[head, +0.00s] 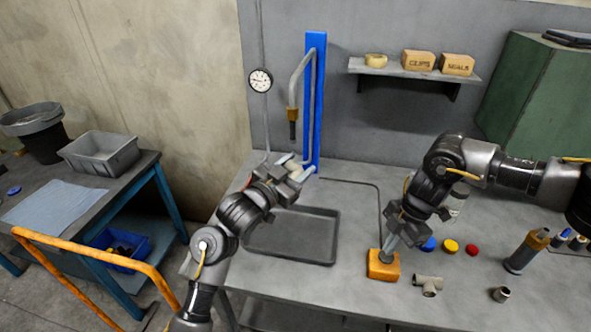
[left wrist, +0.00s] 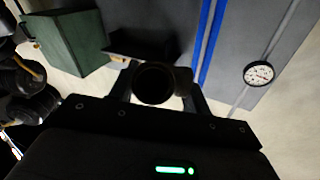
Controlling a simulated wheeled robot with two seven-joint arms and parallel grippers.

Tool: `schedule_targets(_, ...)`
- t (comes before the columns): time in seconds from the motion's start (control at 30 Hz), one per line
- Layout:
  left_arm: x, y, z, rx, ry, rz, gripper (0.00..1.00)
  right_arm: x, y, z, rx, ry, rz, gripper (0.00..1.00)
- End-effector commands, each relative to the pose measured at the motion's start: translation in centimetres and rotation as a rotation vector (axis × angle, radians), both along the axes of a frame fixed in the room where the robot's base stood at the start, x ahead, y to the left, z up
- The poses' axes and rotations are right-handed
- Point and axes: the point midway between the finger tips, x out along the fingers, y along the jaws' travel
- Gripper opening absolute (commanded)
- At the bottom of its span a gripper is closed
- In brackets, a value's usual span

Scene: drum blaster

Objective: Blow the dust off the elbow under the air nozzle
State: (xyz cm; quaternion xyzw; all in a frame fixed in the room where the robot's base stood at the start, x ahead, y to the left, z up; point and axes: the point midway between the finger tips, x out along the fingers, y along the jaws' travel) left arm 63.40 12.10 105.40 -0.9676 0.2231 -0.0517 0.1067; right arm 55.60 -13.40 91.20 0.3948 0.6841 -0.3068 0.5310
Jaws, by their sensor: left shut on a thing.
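The air nozzle (head: 293,128) hangs, tip down, from a curved grey pipe beside a blue post (head: 316,100). My left gripper (head: 294,170) is shut on the grey elbow (head: 306,172), which shows just below the nozzle tip in the head view. In the left wrist view the elbow's dark round opening (left wrist: 154,84) sits between the fingers; dust on it cannot be made out. My right gripper (head: 388,246) points down at an orange block (head: 383,267) on the bench. Its fingertips are at the block's top; whether they touch or are shut is unclear.
A dark tray (head: 320,250) lies on the bench below my left gripper. A pipe tee (head: 428,285), a small fitting (head: 500,294), coloured caps (head: 450,246) and a dark cylinder (head: 526,251) stand at right. A gauge (head: 260,80) and shelf (head: 400,70) are on the wall.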

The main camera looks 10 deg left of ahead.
Motion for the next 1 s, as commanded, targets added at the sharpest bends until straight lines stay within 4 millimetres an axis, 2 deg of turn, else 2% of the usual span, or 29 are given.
schedule_targets(0.53, 0.02, 0.00, 0.04, 0.000, -0.001, 0.000, 0.19, 0.00, 0.01, -0.04, 0.000, 0.000, 0.000, 0.00)
schedule_targets(1.0, 0.02, -0.01, 0.04, 0.000, -0.001, 0.000, 0.19, 0.03, 0.01, -0.93, 0.000, 0.000, 0.000, 0.00)
